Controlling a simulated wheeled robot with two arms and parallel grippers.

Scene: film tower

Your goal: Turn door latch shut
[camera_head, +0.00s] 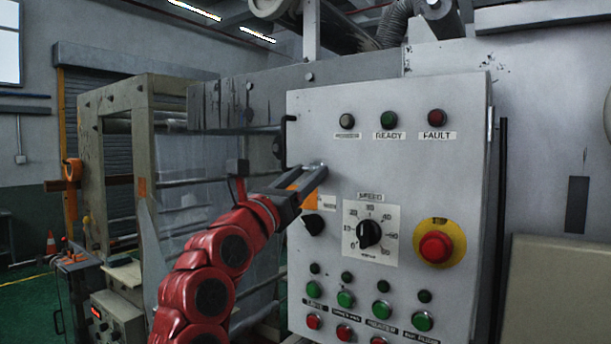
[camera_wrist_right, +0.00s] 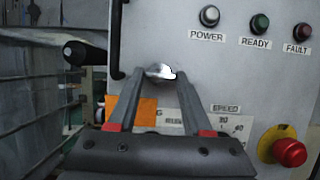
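The grey cabinet door (camera_head: 400,100) fills the middle right of the head view. A small silver latch (camera_wrist_right: 160,71) shows on the door's left part in the wrist view. My right gripper (camera_head: 318,172) reaches the door from the lower left. Its two fingers are apart in the wrist view (camera_wrist_right: 163,76), with the latch between or just beyond the tips. I cannot tell whether they touch it. In the head view the fingers hide most of the latch. My left gripper is not in view.
A black handle (camera_wrist_right: 117,40) stands at the door's left edge. Around the gripper are an orange label (camera_wrist_right: 131,110), a black speed dial (camera_head: 368,233), a red emergency button (camera_head: 435,247) and several indicator lamps. A beige machine frame (camera_head: 143,150) stands left.

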